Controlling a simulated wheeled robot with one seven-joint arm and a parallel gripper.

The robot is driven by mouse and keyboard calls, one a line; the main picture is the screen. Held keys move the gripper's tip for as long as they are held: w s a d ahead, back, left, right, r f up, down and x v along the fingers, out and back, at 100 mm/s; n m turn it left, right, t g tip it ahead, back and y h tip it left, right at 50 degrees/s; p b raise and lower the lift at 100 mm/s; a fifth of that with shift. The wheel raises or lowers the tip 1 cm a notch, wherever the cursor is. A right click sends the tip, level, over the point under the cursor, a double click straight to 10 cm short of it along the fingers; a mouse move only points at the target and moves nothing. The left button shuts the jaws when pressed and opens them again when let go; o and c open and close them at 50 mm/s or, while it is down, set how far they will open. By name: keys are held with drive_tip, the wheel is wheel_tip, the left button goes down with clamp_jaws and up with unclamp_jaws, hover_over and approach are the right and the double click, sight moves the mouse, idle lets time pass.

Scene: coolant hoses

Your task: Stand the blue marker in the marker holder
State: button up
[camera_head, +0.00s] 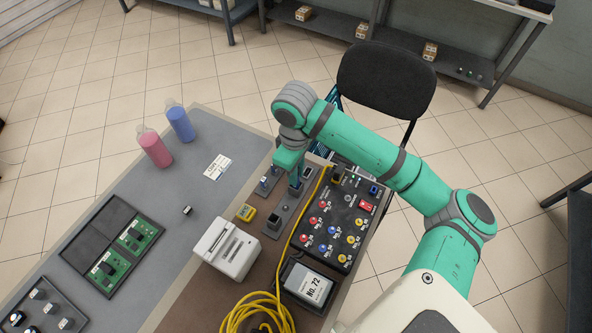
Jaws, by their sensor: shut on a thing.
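My gripper (296,175) points down at the far right part of the bench, below the bent green arm. It is shut on a slim blue-teal thing, which I take to be the blue marker; the fingers hide most of it. Its lower end is close above or at a grey block with dark square openings (283,214), which may be the marker holder. I cannot tell whether the marker touches the block or is inside an opening.
A small grey plate with upright pieces (263,189) stands just left of my gripper. A black panel with coloured knobs (334,222) lies to the right. Pink (154,148) and blue (180,124) bottles stand left.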

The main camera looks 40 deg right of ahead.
idle(0.3)
drive_tip(key=o, duration=1.3)
drive_tip(key=shift+c, duration=0.2)
drive_tip(key=shift+r, duration=0.1)
drive_tip(key=shift+r, duration=3.9)
